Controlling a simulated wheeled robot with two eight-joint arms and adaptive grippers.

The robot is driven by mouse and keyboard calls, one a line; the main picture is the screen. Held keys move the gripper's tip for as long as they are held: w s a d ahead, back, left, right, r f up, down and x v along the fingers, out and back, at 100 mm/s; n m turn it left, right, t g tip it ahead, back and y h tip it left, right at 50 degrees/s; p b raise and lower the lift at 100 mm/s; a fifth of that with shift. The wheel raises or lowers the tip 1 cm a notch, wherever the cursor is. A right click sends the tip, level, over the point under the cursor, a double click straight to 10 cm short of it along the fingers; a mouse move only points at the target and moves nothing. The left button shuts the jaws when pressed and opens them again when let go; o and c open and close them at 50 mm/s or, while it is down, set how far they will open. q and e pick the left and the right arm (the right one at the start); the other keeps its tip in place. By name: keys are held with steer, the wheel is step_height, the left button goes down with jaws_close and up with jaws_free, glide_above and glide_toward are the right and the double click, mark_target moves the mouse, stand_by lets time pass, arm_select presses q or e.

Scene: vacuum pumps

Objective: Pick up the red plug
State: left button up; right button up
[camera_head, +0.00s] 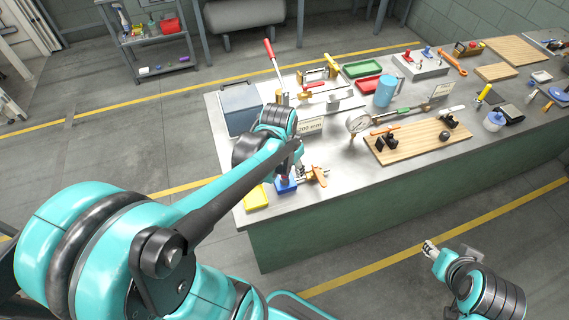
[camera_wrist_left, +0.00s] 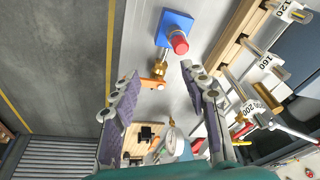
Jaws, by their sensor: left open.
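The red plug (camera_wrist_left: 179,43) shows in the left wrist view as a short red cylinder on a blue block (camera_wrist_left: 175,24), with a brass fitting (camera_wrist_left: 164,60) beside it. In the head view the blue block (camera_head: 286,186) sits near the table's front left corner, and my left gripper and arm largely hide the plug. My left gripper (camera_wrist_left: 158,75) is open and empty, its fingers spread. In its wrist view the plug lies beyond the fingertips, near the right one, with no contact visible. My right gripper (camera_head: 431,249) is beyond the table's front edge, too small to read.
An orange-handled brass valve (camera_head: 318,175) is right beside the blue block. A yellow tray (camera_head: 256,198) lies to its left at the table edge. A wooden board (camera_head: 420,139) and gauge (camera_head: 357,124) stand further right. A dark box (camera_head: 240,105) is behind.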

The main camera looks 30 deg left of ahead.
mark_target(285, 170)
arm_select(q)
steer(key=shift+m+g, duration=0.5)
steer(key=shift+g, duration=0.2)
steer(key=a+p, duration=0.1)
steer(key=w+a+p, duration=0.1)
steer(key=a, duration=0.1)
steer(key=shift+w+a+f+p, duration=0.35)
steer(key=shift+a+f+p, duration=0.05)
steer(key=shift+a+f, duration=0.15)
steer(key=shift+f, duration=0.1)
steer(key=f, duration=0.2)
steer(key=f+b, duration=0.1)
steer(key=f, duration=0.2)
steer(key=w+f, duration=0.1)
steer(key=f, duration=0.2)
steer(key=c, duration=0.9)
arm_select(e)
steer(key=r, duration=0.2)
steer(key=shift+s+a+r, duration=0.1)
steer(key=shift+s+r, duration=0.1)
steer(key=shift+r, duration=0.15)
